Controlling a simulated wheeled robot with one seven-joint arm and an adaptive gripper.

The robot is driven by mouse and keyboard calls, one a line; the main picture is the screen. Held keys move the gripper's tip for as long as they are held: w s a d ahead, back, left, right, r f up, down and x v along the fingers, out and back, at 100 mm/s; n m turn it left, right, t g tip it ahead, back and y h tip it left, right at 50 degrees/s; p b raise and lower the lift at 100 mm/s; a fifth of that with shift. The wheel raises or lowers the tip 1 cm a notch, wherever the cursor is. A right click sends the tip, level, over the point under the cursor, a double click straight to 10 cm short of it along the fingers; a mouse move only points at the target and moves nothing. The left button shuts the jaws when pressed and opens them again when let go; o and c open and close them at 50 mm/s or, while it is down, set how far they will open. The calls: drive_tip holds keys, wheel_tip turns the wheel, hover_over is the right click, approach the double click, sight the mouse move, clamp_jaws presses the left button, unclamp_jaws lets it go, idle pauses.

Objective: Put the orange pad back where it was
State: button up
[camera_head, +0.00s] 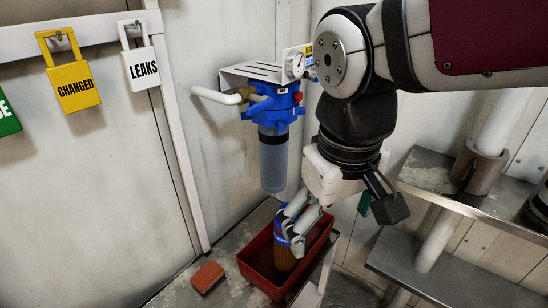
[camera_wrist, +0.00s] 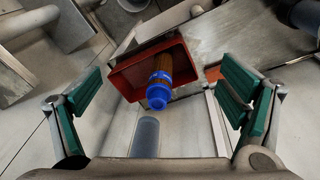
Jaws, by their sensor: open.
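The orange pad (camera_head: 207,277) is a small flat orange-red block. It lies on the grey worn surface just left of the red tray (camera_head: 252,280). In the wrist view a sliver of the orange pad (camera_wrist: 213,74) shows beside the tray, partly hidden by my right-hand finger. My gripper (camera_head: 293,225) is open above the tray and apart from the pad. In the wrist view its green-padded fingers (camera_wrist: 163,78) are spread wide with nothing between the pads.
A brown cartridge with a blue cap (camera_wrist: 158,92) sits in the tray. A blue filter housing (camera_head: 272,115) with a clear bowl (camera_head: 273,160) hangs on the wall above. Yellow (camera_head: 74,86) and white (camera_head: 144,69) tags hang at left. Grey shelves (camera_head: 450,262) stand at right.

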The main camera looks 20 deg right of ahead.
drive_tip(key=s+m, duration=0.1)
drive_tip(key=s, duration=0.7)
drive_tip(key=shift+d+y, duration=0.4)
drive_tip(key=shift+d, duration=0.05)
drive_tip(key=shift+r, duration=0.1)
